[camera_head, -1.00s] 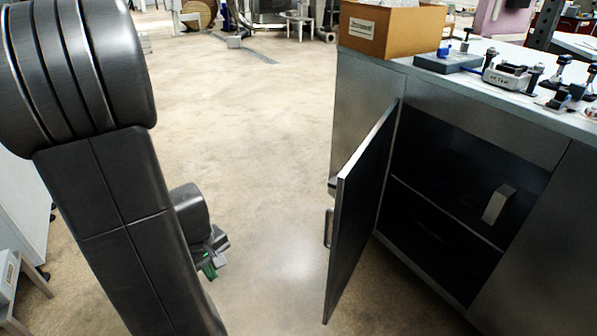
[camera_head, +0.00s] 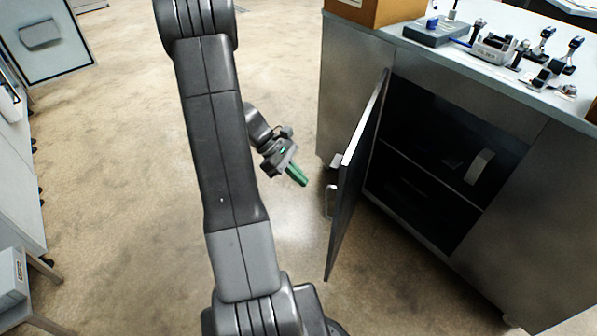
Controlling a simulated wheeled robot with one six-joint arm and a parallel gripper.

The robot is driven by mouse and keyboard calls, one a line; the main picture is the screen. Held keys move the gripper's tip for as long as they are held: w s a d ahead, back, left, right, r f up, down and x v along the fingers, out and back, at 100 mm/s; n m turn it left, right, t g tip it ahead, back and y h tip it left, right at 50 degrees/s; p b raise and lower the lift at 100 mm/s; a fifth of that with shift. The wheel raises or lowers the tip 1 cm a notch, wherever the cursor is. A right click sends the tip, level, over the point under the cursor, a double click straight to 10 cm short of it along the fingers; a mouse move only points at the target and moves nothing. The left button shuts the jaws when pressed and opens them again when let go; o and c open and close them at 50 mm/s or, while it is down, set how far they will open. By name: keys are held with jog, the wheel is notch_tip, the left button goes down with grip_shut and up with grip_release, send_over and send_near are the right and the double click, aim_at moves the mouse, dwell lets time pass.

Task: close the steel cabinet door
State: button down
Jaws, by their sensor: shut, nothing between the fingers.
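The steel cabinet door (camera_head: 352,190) stands swung well open, seen nearly edge-on, hinged on the left side of the dark cabinet opening (camera_head: 400,200). A metal handle (camera_head: 328,202) is on its outer face, to the left. My gripper (camera_head: 299,177), with green fingers, is shut and empty. It appears a short way left of the door and its handle in the picture, with a gap of floor showing between them. How far apart they are in depth is hard to tell.
The cabinet's countertop (camera_head: 500,75) carries a cardboard box (camera_head: 375,10) and several instruments. A shelf with a light object (camera_head: 479,166) on it shows inside the opening. Grey furniture (camera_head: 15,170) lines the far left. Open floor lies between.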

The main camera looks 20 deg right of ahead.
aim_at(349, 179)
jog(key=s+d+f+b, duration=0.1)
jog(key=s+d+f, duration=0.2)
jog(key=s+d, duration=0.2)
jog(key=shift+d+f, duration=0.4)
jog(key=shift+d, duration=0.1)
jog(key=shift+d, duration=0.1)
